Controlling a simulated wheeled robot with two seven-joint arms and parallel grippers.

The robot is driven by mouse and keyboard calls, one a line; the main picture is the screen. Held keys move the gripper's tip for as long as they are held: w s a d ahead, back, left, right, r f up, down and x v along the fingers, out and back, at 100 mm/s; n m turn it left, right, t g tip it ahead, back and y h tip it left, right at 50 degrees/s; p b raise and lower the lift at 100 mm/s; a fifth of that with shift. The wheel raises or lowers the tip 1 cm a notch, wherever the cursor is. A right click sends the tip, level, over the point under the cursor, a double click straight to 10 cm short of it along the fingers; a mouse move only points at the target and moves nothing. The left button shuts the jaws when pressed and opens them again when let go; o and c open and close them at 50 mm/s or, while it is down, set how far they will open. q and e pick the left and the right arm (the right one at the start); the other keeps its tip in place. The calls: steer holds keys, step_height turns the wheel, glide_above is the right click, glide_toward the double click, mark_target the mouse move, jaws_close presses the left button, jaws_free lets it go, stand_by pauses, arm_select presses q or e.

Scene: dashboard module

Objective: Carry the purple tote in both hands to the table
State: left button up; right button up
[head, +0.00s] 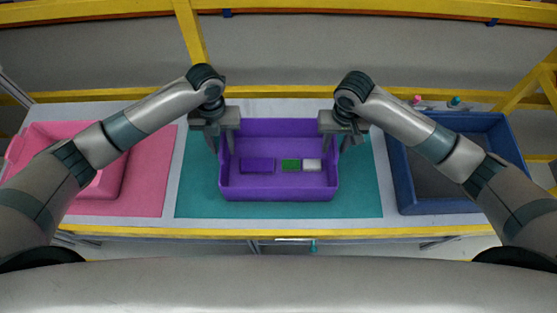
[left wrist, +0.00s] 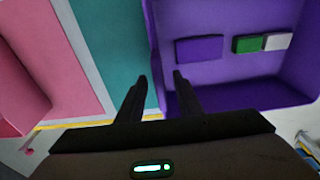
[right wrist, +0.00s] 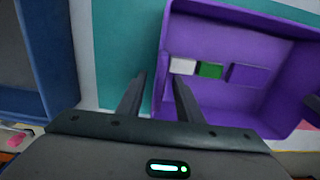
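The purple tote (head: 278,191) sits upright over the teal mat in the middle of the table (head: 300,224). It holds a purple block (head: 257,165), a green block (head: 290,165) and a white block (head: 312,165). My left gripper (head: 218,145) is at the tote's left wall, with one finger inside and one outside. In the left wrist view its fingers (left wrist: 160,82) stand apart, with a gap beside the wall. My right gripper (head: 337,146) straddles the right wall the same way; its fingers (right wrist: 157,80) are also apart in the right wrist view.
A pink bin (head: 100,180) on a pink mat stands at the left of the table. A blue bin (head: 440,207) stands at the right, with small coloured items behind it. Teal mat (head: 361,190) shows bare on both sides of the tote. Yellow rails run behind and in front.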

arm_select(q)
jaws_close()
arm_select(e)
jaws_close()
arm_select(q)
steer(key=shift+r, duration=0.15)
arm_select(e)
steer(key=shift+r, duration=0.2)
